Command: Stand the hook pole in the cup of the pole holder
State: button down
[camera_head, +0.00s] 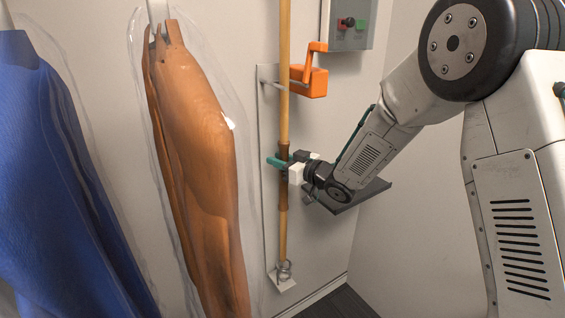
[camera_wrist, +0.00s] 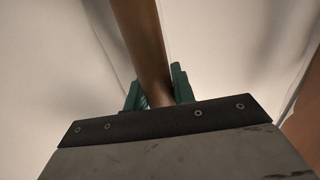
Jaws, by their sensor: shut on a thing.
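The hook pole (camera_head: 283,230) is a wooden pole with a darker brown grip section, standing nearly upright in the head view. Its top is out of the picture. My gripper (camera_head: 282,163) is shut around the brown grip section. The wrist view shows the pole (camera_wrist: 143,40) between the teal fingers (camera_wrist: 158,92).
An orange-brown garment (camera_head: 200,150) in a clear cover hangs close left of the pole. A blue garment (camera_head: 55,180) hangs further left. A grey control box (camera_head: 350,22) with red and green buttons is on the wall above right. Dark floor (camera_head: 345,303) shows below.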

aim_at(287, 196)
jog(key=shift+f, duration=5.65)
jog(key=c, duration=1.1)
grip_release()
jog(key=shift+f, duration=0.1)
